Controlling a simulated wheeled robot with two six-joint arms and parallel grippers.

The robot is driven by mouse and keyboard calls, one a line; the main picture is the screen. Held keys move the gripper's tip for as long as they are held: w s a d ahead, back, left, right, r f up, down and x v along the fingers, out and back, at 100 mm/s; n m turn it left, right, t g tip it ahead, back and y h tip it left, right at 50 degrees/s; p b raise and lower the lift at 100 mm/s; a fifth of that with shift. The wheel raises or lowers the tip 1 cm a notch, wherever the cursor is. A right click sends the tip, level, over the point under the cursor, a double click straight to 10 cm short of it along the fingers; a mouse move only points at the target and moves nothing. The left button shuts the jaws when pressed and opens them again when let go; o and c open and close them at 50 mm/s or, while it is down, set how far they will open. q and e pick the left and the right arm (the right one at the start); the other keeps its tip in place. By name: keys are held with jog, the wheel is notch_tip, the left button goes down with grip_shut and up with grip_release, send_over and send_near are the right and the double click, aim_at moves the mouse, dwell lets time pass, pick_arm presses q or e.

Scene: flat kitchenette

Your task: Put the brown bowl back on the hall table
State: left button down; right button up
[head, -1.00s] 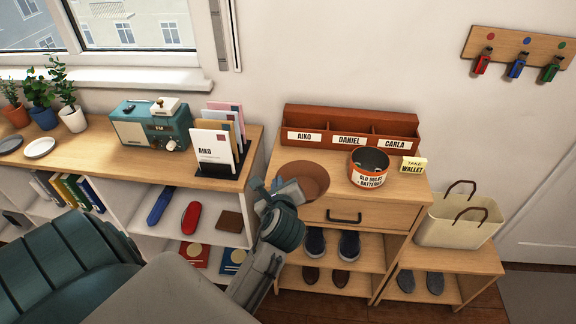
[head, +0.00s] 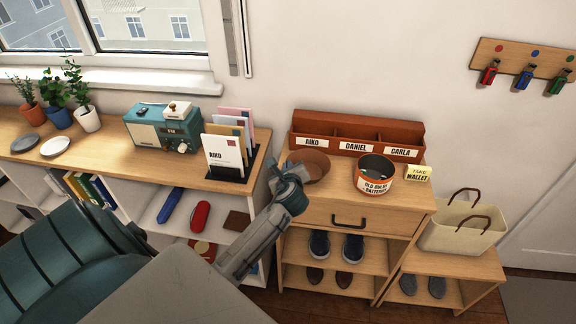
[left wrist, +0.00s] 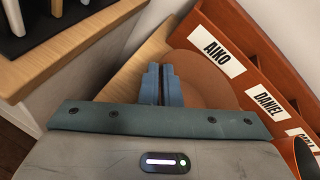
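The brown bowl (head: 316,168) is over the left part of the hall table's wooden top (head: 340,190), in front of the letter organizer. My left gripper (head: 296,172) is at the bowl's near left side and hides part of it. In the left wrist view, the two fingers (left wrist: 161,85) are close together at the edge of the bowl (left wrist: 205,75), with its rim seemingly between them. I cannot tell whether the bowl's underside touches the table top. My right gripper is not in view.
The letter organizer (head: 357,137) stands along the table's back. A battery pot (head: 375,175) and a wallet note (head: 418,174) stand to the right. A shelf with a radio (head: 163,130) and a letter holder (head: 226,158) is close on the left.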

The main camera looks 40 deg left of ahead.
pick_arm(q)
jog(key=c, duration=1.6)
grip_release()
jog(key=shift+f, duration=0.1)
jog(key=shift+c, duration=0.2)
jog(key=b+v, duration=0.2)
jog(key=v, duration=1)
